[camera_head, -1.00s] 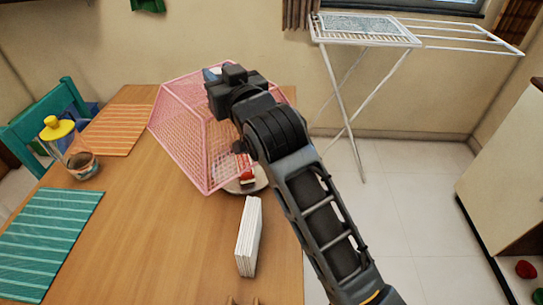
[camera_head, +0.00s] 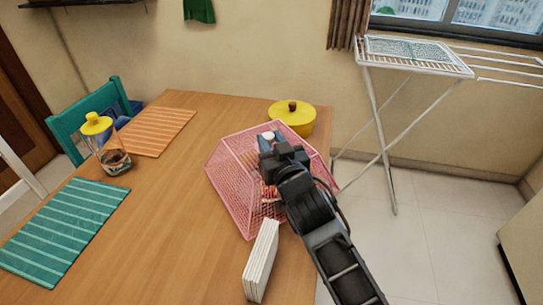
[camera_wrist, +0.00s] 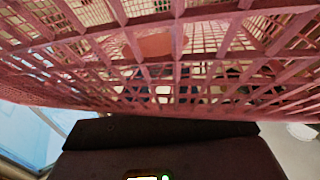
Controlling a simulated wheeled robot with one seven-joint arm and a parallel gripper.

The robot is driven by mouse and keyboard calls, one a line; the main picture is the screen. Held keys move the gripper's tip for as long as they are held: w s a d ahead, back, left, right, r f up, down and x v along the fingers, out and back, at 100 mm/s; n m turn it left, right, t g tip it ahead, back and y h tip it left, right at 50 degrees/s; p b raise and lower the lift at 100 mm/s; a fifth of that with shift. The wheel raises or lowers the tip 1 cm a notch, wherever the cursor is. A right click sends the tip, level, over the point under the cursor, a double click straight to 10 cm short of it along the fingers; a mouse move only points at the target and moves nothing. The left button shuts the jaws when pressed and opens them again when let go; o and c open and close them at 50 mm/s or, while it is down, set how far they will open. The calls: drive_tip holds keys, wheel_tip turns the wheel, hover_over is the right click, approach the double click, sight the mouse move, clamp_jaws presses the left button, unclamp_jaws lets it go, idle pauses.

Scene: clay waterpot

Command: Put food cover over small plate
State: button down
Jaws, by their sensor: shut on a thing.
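The pink mesh food cover (camera_head: 232,180) is at the right side of the table in the head view. My gripper (camera_head: 268,139) is shut on the cover's white top knob (camera_head: 268,135). The cover's mesh (camera_wrist: 155,45) fills the upper part of the wrist view. Something red (camera_head: 270,192) shows through the mesh beneath my gripper. The small plate is hidden behind the cover and my arm. I cannot tell whether the cover's rim touches the table.
A yellow lidded pot (camera_head: 292,118) stands just behind the cover. A white upright block (camera_head: 261,260) stands in front of it. A glass jar with a yellow lid (camera_head: 112,160), a teal mat (camera_head: 68,228) and an orange mat (camera_head: 158,132) are on the left. The table's middle is clear.

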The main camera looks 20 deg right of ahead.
drive_tip(key=shift+f+b, duration=0.5)
drive_tip(key=shift+f, duration=1.55)
drive_tip(key=shift+f+b, duration=0.2)
drive_tip(key=shift+b, duration=0.2)
drive_tip(key=c, duration=0.8)
unclamp_jaws()
drive_tip(key=shift+r, duration=0.1)
